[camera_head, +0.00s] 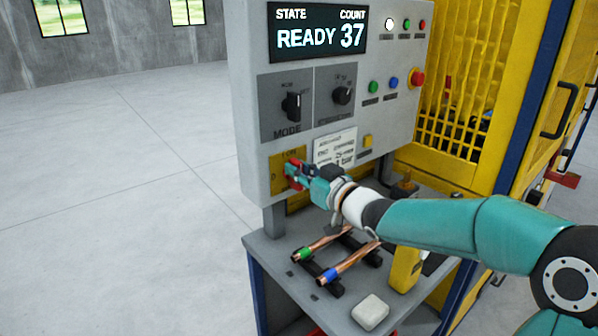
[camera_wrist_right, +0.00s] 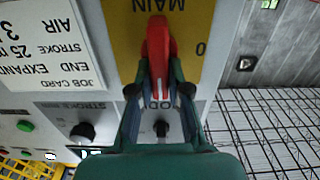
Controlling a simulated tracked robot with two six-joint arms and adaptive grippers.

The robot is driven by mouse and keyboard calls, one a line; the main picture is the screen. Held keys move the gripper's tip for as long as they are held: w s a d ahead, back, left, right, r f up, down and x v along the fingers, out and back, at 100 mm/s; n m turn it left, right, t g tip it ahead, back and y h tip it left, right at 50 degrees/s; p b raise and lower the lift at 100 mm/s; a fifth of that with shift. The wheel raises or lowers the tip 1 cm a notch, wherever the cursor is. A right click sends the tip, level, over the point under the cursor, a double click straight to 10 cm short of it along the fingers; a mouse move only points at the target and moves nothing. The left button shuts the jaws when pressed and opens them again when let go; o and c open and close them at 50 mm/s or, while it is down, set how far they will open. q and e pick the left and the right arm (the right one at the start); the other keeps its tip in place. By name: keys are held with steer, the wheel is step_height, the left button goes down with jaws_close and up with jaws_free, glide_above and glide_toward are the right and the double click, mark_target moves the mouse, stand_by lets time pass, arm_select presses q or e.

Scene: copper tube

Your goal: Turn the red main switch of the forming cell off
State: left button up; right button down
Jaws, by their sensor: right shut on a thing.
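The red main switch (camera_wrist_right: 158,45) sits on a yellow plate (camera_wrist_right: 122,35) lettered MAIN with a 0 beside the handle. In the wrist view, its handle runs up and down the picture, and the 0 lies to its right. In the head view, the switch (camera_head: 292,161) is at the lower left of the grey panel, partly hidden by my gripper. My right gripper (camera_head: 300,172) reaches it from the right. Its two fingers (camera_wrist_right: 159,80) are shut on the red handle, one on each side. My left gripper is not in view.
The grey panel (camera_head: 250,110) has a display reading READY 37, a mode knob (camera_head: 291,106), and a red stop button (camera_head: 417,78). Below, copper tubes (camera_head: 350,262) lie on a rack on the bench near a white block (camera_head: 370,312). A yellow mesh guard (camera_head: 455,120) stands right.

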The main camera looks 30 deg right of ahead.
mark_target(281, 176)
steer(key=n+b, duration=0.4)
steer(key=b, duration=0.1)
steer(key=shift+a+f, duration=0.3)
steer(key=shift+a, duration=0.05)
steer(key=n+b, duration=0.2)
steer(key=n, duration=0.1)
steer(key=n+b, duration=0.2)
steer(key=a+f+n+b, duration=0.1)
steer(key=n+b, duration=0.1)
steer(key=n, duration=0.1)
steer(key=shift+n, duration=0.3)
steer(key=n+b, duration=0.1)
steer(key=n, duration=0.1)
steer(key=n+b, duration=0.1)
steer(key=n, duration=0.2)
steer(key=shift+a+f, duration=0.1)
steer(key=shift+f, duration=0.3)
steer(key=c, duration=1.2)
jaws_free()
steer(key=shift+c, duration=0.2)
steer(key=shift+o, duration=0.6)
steer(key=shift+r, duration=0.2)
steer(key=shift+s, duration=0.1)
